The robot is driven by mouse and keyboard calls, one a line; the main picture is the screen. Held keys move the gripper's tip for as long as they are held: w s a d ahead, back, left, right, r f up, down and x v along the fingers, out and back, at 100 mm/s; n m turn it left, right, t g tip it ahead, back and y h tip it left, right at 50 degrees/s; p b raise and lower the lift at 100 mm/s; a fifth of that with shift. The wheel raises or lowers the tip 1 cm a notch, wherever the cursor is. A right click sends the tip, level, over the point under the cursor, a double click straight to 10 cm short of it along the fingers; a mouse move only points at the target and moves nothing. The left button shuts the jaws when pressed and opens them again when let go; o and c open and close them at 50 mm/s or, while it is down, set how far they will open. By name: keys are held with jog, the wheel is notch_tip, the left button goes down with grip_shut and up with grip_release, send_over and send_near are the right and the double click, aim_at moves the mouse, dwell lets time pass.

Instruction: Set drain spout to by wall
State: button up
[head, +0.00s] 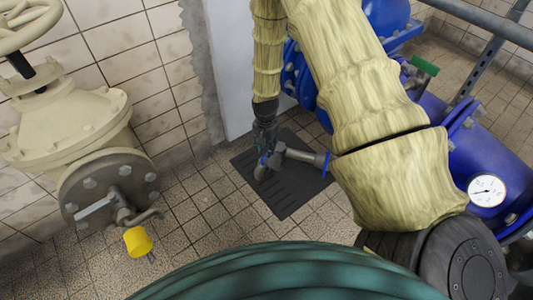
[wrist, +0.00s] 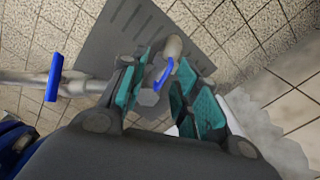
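The drain spout (head: 298,155) is a grey pipe running left from a blue flange, with its bent end (head: 261,171) low above a dark floor plate. In the wrist view the spout (wrist: 85,87) comes in from the left past its blue flange. Its pale end (wrist: 173,46) and a blue lever-like part (wrist: 163,74) show between my fingers. My gripper (head: 265,148) is over the bent end; in the wrist view its teal-padded fingers (wrist: 163,62) are apart, on either side of that end. I cannot tell whether they touch it.
The slotted plate (head: 285,203) lies on the tiled floor. A tiled wall (head: 135,50) and a pale pillar (head: 230,60) stand behind. A cream valve (head: 75,125) with a yellow cap (head: 138,241) is left. Blue pipework (head: 485,150) with a gauge (head: 486,191) is right.

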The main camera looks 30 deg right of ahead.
jog(key=w+d+f+m+b, duration=0.1)
jog(key=w+d+m+b, duration=0.1)
jog(key=w+d+b, duration=0.3)
jog(key=b, duration=0.4)
send_over(269, 160)
jog(key=f, duration=1)
jog(key=shift+w+a+f, duration=0.3)
jog(key=shift+a+f, duration=0.1)
grip_shut()
